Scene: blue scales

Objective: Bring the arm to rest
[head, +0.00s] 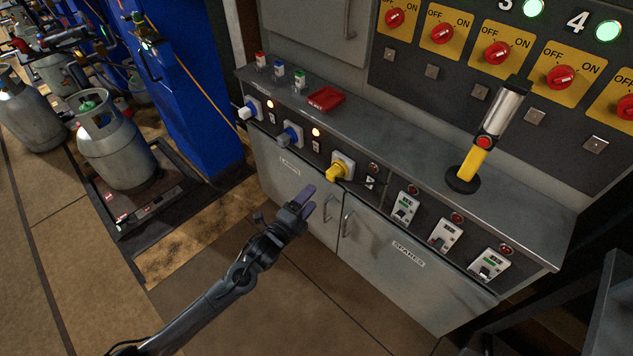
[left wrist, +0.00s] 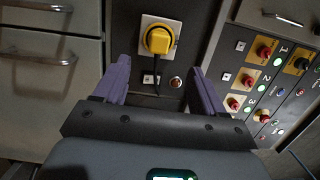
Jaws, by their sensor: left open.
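My left gripper (head: 309,203) is open and empty, with its purple fingers in front of the grey cabinet (head: 300,222), below the yellow plug (head: 341,168). In the left wrist view my left gripper (left wrist: 157,82) has its two fingers wide apart, and the yellow plug (left wrist: 159,40) in its socket shows beyond the gap between them. The arm reaches in from the lower left over the floor. My right gripper is not seen in the head view.
A grey counter (head: 400,150) carries a red tray (head: 326,98) and a yellow and silver torch (head: 487,135). Red switches (head: 496,53) line the wall panel. A gas cylinder (head: 115,145) stands on a scale at left. Floor (head: 190,285) around the arm is clear.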

